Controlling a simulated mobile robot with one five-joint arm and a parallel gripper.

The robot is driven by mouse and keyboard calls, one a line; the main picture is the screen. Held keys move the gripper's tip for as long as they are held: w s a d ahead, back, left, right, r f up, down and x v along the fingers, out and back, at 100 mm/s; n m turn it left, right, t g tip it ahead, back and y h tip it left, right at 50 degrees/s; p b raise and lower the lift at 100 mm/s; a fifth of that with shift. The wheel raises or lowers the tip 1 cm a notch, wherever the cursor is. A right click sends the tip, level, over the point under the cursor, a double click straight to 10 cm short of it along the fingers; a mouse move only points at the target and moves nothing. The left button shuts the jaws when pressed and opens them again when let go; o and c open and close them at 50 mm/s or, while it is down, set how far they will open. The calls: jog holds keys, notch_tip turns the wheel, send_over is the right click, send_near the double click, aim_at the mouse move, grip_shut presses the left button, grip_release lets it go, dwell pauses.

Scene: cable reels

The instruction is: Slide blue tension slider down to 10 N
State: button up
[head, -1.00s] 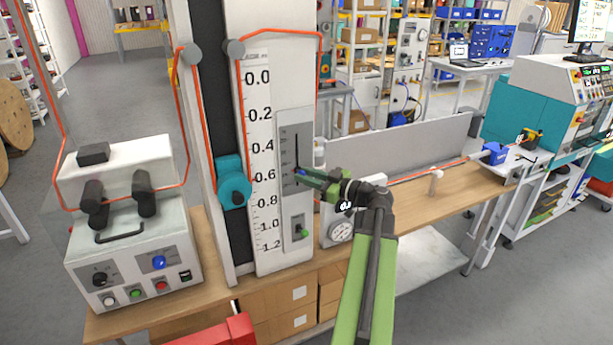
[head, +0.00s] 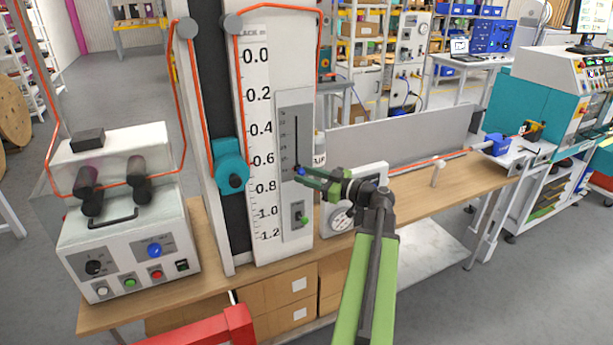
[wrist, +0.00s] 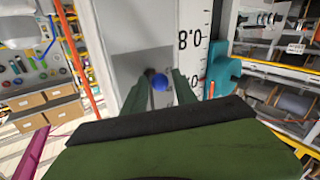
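The blue slider knob (head: 300,171) sits low in the dark vertical slot of the grey tension panel (head: 283,104) on the white column. Small marks run beside the slot; their numbers are too small to read. My gripper (head: 306,174), green, reaches in from the right at the knob and partly covers it. In the wrist view, which is upside down, the knob (wrist: 160,82) lies between my two dark green fingertips (wrist: 161,84). The fingers appear closed around it, though exact contact is hard to see.
A green switch (head: 303,220) is below the slider. The teal carriage (head: 231,178) is on the rail at left, beside the white number scale (head: 262,130). A dial box (head: 342,217) stands close to the right of the column. A control box (head: 130,240) is at the left.

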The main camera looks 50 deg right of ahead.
jog(key=v, duration=1.7)
jog(key=shift+a, duration=0.1)
jog(key=w+a+n+g+y, duration=0.35)
jog(key=w+a+y, duration=0.25)
jog(key=w+a, duration=0.95)
jog(key=w+a+f+n+g+y, duration=0.1)
jog(key=w+a+f+n+g, duration=0.2)
jog(key=a, duration=0.6)
jog(key=w+a+f+n+g+y, duration=0.1)
jog(key=w+a+f+g, duration=0.15)
jog(key=w+a, duration=0.55)
jog(key=s+a+f+g+h, duration=0.2)
jog(key=a+f+g, duration=0.35)
jog(key=a, duration=0.75)
jog(key=s+a+f+g+h, duration=0.2)
jog(key=a+f, duration=0.6)
jog(key=a, duration=0.5)
jog(key=s+d+f+m+g+h, duration=0.1)
jog(key=d+f+m+h, duration=0.4)
jog(key=m, duration=0.6)
jog(key=s+d+h, duration=0.1)
jog(key=d+h, duration=0.1)
jog(key=shift+s+d+f+m+h+b, duration=0.2)
jog(key=shift+s+d+m+h+b, duration=0.15)
jog(key=shift+d+h, duration=0.05)
